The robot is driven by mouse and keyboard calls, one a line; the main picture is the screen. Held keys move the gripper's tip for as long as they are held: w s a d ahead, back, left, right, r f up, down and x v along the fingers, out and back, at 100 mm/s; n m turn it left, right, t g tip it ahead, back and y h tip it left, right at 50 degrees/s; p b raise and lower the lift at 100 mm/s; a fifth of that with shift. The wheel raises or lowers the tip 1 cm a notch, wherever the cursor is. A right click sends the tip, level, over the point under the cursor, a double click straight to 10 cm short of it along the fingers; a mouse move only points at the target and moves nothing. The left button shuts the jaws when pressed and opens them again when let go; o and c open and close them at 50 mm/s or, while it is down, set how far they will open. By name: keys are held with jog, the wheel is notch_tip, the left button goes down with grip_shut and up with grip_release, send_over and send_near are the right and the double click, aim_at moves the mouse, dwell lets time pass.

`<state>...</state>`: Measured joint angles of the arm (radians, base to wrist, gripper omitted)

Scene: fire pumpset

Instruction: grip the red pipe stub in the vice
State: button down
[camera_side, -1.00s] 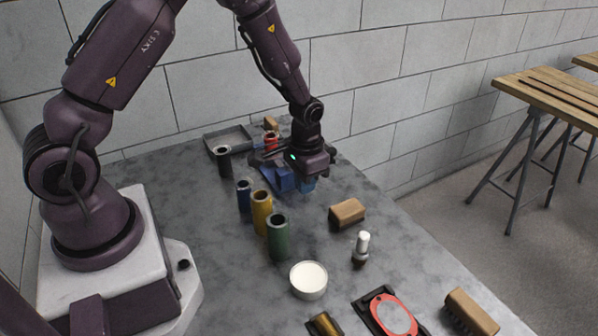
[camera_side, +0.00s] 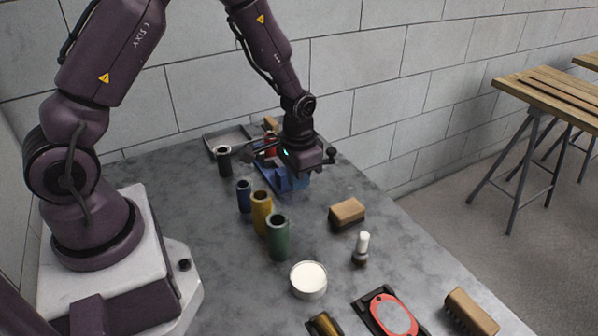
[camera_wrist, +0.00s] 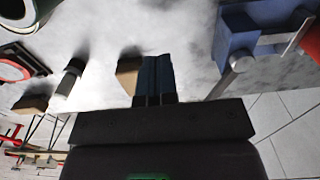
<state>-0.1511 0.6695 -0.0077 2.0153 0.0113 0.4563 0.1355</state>
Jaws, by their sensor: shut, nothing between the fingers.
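The blue vice (camera_side: 283,181) stands toward the far end of the grey bench, partly hidden by my gripper. In the wrist view its blue body (camera_wrist: 240,38) is at the upper right, with a grey bar and round knob. The red pipe stub (camera_side: 269,144) shows behind the vice, left of my wrist; its lower part is hidden. A red part, which I take for the stub, shows at the right edge of the wrist view (camera_wrist: 313,42). I cannot tell whether the jaws touch it. My gripper (camera_wrist: 154,60) is shut and empty, its blue fingers together beside the vice.
Black, blue, yellow and green (camera_side: 278,238) cylinders stand left of centre. A wooden-topped block (camera_side: 347,213), a white-topped bottle (camera_side: 362,246) and a white round dish (camera_side: 308,280) stand nearer. A grey tray (camera_side: 228,138) lies at the back. Bare bench lies between them.

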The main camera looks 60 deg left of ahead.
notch_tip(320, 180, up, 6)
jog(key=shift+f, duration=0.2)
dwell(0.4)
jog(key=shift+s, duration=0.1)
jog(key=s+d+r+t, duration=0.2)
jog(key=s+r, duration=0.6)
jog(key=r, duration=0.2)
jog(key=s+d+r+t, duration=0.3)
jog(key=s+r, duration=0.5)
jog(key=r, duration=0.3)
jog(key=shift+s+d+r+t, duration=0.15)
jog(key=shift+r+t, duration=0.1)
jog(key=shift+t, duration=0.05)
